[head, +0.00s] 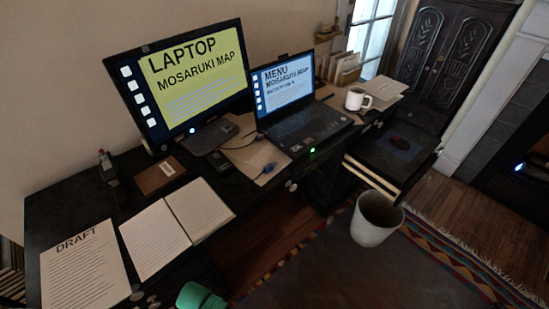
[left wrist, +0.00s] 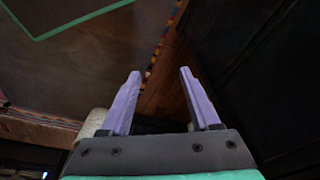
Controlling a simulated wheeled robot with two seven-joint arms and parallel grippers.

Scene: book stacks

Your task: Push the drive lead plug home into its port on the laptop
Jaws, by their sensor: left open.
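The laptop (head: 303,128) stands open and lit on the dark desk, its screen reading MENU. A small blue plug (head: 268,168), seemingly the drive lead plug, lies on a tan sheet near the desk's front edge, left of and apart from the laptop. A small green light (head: 312,153) shows by the laptop's front left corner; the port itself is too small to make out. My left gripper (left wrist: 158,74) is open and empty in the left wrist view, above the floor. In the head view only a green part of my left arm shows at the bottom edge. My right gripper is not in view.
A monitor (head: 190,85) stands behind the plug. An open notebook (head: 175,228), a DRAFT sheet (head: 85,270) and a brown box (head: 158,174) lie to the left. A white mug (head: 356,99) stands right of the laptop. A bin (head: 376,220) stands on the floor.

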